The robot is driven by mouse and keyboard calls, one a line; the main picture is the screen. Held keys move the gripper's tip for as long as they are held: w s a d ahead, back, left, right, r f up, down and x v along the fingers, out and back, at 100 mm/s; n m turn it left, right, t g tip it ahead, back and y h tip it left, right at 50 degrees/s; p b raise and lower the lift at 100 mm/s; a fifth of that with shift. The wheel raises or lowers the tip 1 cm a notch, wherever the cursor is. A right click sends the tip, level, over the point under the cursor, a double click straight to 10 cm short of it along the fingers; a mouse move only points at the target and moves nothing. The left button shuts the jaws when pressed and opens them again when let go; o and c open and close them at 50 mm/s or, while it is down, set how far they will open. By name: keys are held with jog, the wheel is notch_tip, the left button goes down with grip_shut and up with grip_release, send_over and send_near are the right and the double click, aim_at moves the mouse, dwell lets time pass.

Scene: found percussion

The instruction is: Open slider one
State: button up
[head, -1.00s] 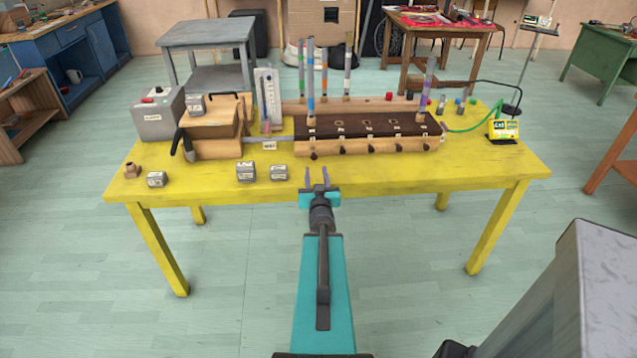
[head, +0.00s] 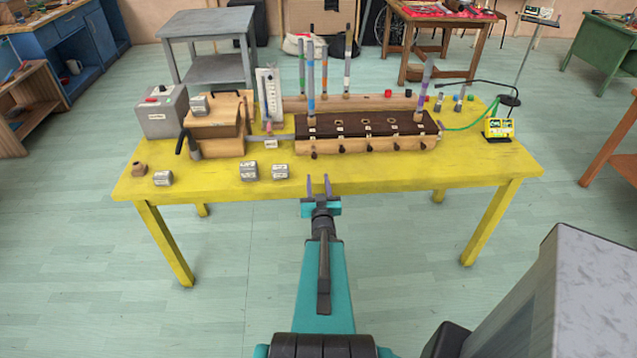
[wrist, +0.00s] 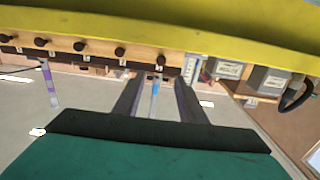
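The slider box (head: 352,145) is a light wooden case with a dark top, right of centre on the yellow table (head: 400,178). Several dark round knobs line its front; the leftmost knob (head: 313,155) is nearest my gripper. Small labels sit along the top, too small to read. My gripper (head: 318,183) is open and empty at the table's front edge, apart from the knobs. The wrist view is upside down; there the box's knobs (wrist: 79,46) run left of and behind my open fingers (wrist: 157,92).
Small labelled grey blocks (head: 249,171) stand on the table left of my gripper. Behind them are a wooden box with a black handle (head: 214,130) and a grey box (head: 161,112). Upright tubes (head: 310,85) rise at the slider box. The table front before the box is clear.

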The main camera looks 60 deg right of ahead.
jog(key=shift+p+v, duration=1.2)
jog(key=shift+p, duration=0.25)
